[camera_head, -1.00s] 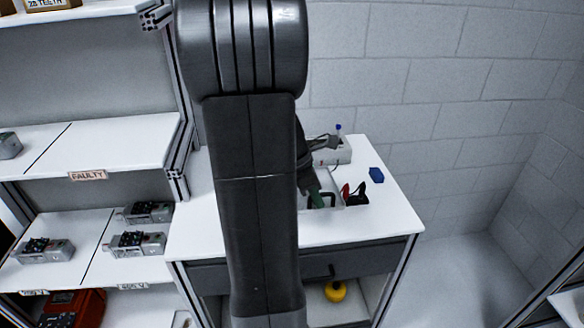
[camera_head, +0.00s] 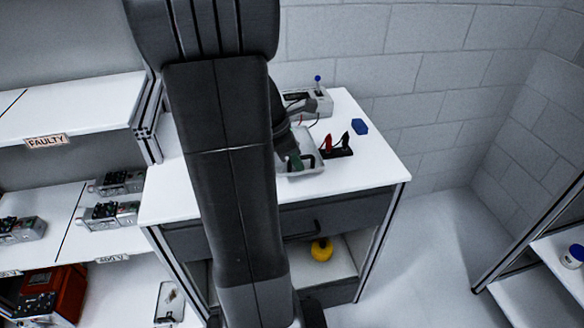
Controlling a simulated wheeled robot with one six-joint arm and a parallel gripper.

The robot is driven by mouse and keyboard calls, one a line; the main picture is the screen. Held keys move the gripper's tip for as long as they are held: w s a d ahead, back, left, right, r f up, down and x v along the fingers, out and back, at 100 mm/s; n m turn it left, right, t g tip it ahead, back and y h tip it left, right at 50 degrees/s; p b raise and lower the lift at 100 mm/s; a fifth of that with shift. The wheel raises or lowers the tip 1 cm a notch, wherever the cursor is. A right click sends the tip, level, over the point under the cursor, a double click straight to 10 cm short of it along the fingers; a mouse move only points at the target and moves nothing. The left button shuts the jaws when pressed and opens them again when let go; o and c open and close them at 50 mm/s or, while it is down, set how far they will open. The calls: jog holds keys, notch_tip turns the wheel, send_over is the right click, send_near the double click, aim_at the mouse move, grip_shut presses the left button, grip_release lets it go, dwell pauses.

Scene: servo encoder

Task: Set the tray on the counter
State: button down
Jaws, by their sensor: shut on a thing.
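The tray (camera_head: 303,166) is a pale, shallow tray with a dark handle, at or just above the white counter (camera_head: 352,178). I cannot tell whether it touches the counter. My gripper (camera_head: 294,160) is at the tray's left side, shut on it, with the fingertips mostly hidden behind my own arm. The left part of the tray is also hidden by my arm.
A grey device with a blue-tipped lever (camera_head: 309,100) stands at the counter's back. A black holder with red and black clips (camera_head: 338,148) and a blue block (camera_head: 360,127) lie to the right. Shelves with servo units (camera_head: 110,215) stand left. The counter's front right is clear.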

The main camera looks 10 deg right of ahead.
aim_at(296, 174)
jog(key=shift+f, duration=2.3)
jog(key=shift+f+b, duration=0.15)
jog(key=shift+b, duration=0.15)
jog(key=c, duration=1.5)
grip_release()
jog(key=p+v, duration=0.1)
jog(key=v, duration=1.1)
jog(key=shift+r, duration=0.25)
